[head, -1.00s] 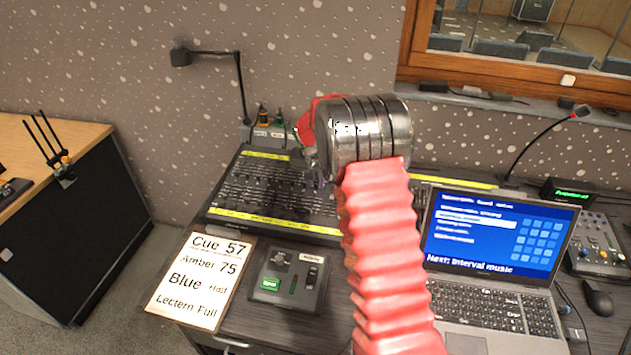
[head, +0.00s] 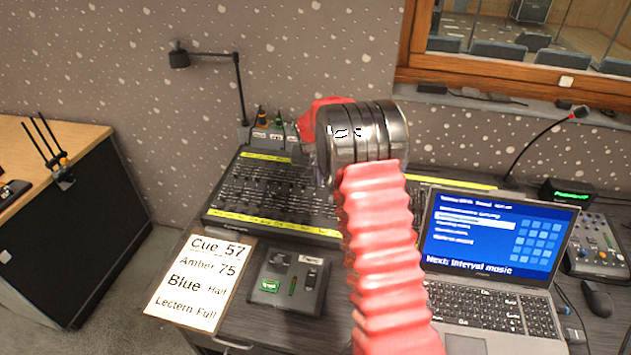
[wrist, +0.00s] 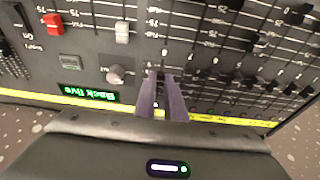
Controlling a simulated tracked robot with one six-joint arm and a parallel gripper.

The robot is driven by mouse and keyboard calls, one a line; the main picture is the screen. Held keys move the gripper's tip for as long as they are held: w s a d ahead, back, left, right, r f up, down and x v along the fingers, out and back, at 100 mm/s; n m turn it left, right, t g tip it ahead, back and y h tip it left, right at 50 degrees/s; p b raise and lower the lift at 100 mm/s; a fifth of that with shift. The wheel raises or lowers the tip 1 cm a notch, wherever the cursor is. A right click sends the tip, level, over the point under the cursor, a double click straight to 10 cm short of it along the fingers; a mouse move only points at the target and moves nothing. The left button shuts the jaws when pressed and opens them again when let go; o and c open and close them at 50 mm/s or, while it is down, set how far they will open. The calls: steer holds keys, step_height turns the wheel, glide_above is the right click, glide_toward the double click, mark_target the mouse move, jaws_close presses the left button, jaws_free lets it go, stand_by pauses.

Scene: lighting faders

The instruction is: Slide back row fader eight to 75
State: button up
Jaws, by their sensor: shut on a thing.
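The lighting desk (head: 275,229) with its rows of black faders lies on the table in the head view, partly hidden behind my red-sleeved arm. In the wrist view, the two dark fingers of my gripper (wrist: 161,77) are close together on the desk face (wrist: 205,73), at one end of a fader slot. They are shut on a fader cap, which the fingers mostly hide. I cannot read its number or its exact setting. Several black fader caps (wrist: 253,43) show to the right of the fingers. In the head view my fingers are hidden.
In the wrist view, a white fader cap (wrist: 122,32), a red fader cap (wrist: 52,23), a grey knob (wrist: 116,75) and a green lit display (wrist: 89,93) lie left of the fingers. A cue card (head: 200,280), small button box (head: 290,282) and laptop (head: 495,240) stand near the desk.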

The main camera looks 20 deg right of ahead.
steer(key=shift+w+d+r, duration=0.1)
steer(key=shift+w+d, duration=0.25)
steer(key=shift+w, duration=0.2)
steer(key=shift+w+d+r, duration=0.1)
steer(key=shift+w+d, duration=0.2)
steer(key=shift+w, duration=0.25)
steer(key=o, duration=0.5)
steer(key=shift+f, duration=0.1)
steer(key=shift+c, duration=0.2)
steer(key=shift+r, duration=1.3)
steer(key=v, duration=1.3)
steer(key=shift+r, duration=0.3)
steer(key=shift+s, duration=0.1)
